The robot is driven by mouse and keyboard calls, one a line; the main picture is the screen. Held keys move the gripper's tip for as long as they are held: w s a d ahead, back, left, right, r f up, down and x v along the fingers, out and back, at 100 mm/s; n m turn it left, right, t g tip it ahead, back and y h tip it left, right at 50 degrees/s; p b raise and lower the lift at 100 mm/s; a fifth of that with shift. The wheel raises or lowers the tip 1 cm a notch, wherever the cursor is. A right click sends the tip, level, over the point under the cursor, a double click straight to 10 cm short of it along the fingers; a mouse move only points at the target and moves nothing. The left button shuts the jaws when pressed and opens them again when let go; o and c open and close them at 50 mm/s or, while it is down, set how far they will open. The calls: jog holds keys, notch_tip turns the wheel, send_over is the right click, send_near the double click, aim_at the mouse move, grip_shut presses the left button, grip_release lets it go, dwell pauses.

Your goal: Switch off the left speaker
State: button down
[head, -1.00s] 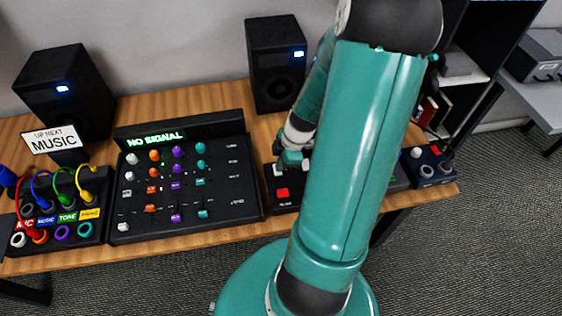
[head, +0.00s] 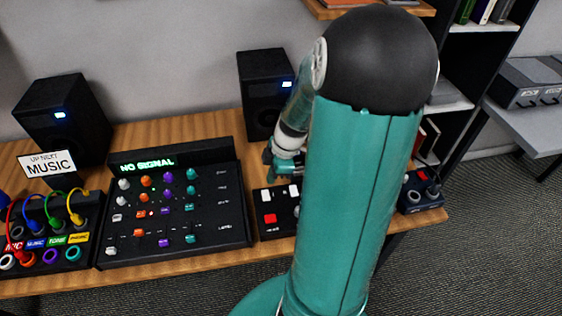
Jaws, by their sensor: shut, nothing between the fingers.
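The left speaker (head: 62,128) is a black box at the back left of the table, with a small blue light lit on its front. A black switch box (head: 258,226) near the table's middle carries two white switches (head: 266,194) and a red button (head: 270,218); my arm hides its right part. My gripper (head: 273,174) is shut and empty, just behind and above the white switches in the picture. My arm partly hides it. I cannot tell which control belongs to the left speaker.
A second black speaker (head: 260,90) with a blue light stands behind my gripper. A mixer panel (head: 215,235) reading "NO SIGNAL" lies left of the switch box. A patch box (head: 85,256) with coloured cables and a "MUSIC" sign (head: 47,165) are further left.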

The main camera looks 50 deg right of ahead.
jog(key=v, duration=0.6)
